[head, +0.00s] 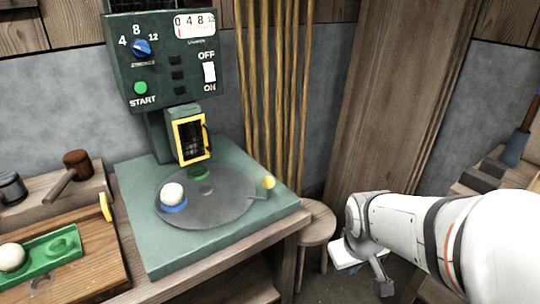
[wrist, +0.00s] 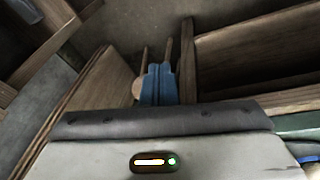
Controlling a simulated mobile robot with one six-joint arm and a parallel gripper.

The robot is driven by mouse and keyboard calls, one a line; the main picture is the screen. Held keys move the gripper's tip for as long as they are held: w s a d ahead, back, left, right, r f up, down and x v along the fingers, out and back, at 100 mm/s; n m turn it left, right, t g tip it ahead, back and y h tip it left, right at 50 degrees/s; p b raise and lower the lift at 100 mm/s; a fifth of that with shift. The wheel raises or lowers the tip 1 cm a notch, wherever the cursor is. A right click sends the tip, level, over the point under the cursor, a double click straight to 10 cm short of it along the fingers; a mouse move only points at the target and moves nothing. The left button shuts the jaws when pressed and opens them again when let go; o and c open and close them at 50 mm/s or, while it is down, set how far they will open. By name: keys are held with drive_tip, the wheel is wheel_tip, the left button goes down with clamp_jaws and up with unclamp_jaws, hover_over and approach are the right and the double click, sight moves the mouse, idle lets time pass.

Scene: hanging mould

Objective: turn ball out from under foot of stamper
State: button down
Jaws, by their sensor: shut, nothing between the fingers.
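The stamper is a dark green machine (head: 160,60) with a dial, a START button and an ON/OFF switch. A yellow-framed guard (head: 190,138) hangs at the front of its head. Below it is a grey round turntable (head: 225,205) with a yellow knob (head: 268,182) on an arm at its right. A white ball (head: 172,193) sits on a blue seat (head: 174,207) at the turntable's left, clear of the guard. A green round piece (head: 198,173) shows empty beneath the guard; the foot itself is hidden. My gripper (head: 384,287) is shut and empty, low at the right, apart from the stamper.
A green tray (head: 40,268) with another white ball (head: 11,257) lies at lower left, near a mallet (head: 75,165) and metal cup (head: 11,187). A round stool (head: 317,225) and wooden post (head: 385,100) stand right of the bench.

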drive_tip(key=w+f+n+t+y+p, duration=0.2)
drive_tip(key=w+n+t, duration=0.1)
drive_tip(key=w+n, duration=0.45)
drive_tip(key=w+f+n+t+y+p, duration=0.1)
drive_tip(key=w+f+n+t+p, duration=0.2)
drive_tip(key=w+n, duration=0.45)
drive_tip(key=s+a+r+n+t+y+p, duration=0.5)
drive_tip(key=a+n+y, duration=0.3)
drive_tip(key=n+y, duration=0.35)
drive_tip(key=w+d+r+b+x, duration=0.1)
drive_tip(key=b+x, duration=0.3)
drive_tip(key=x, duration=0.8)
drive_tip(key=shift+w+y, duration=0.2)
drive_tip(key=shift+y, duration=0.25)
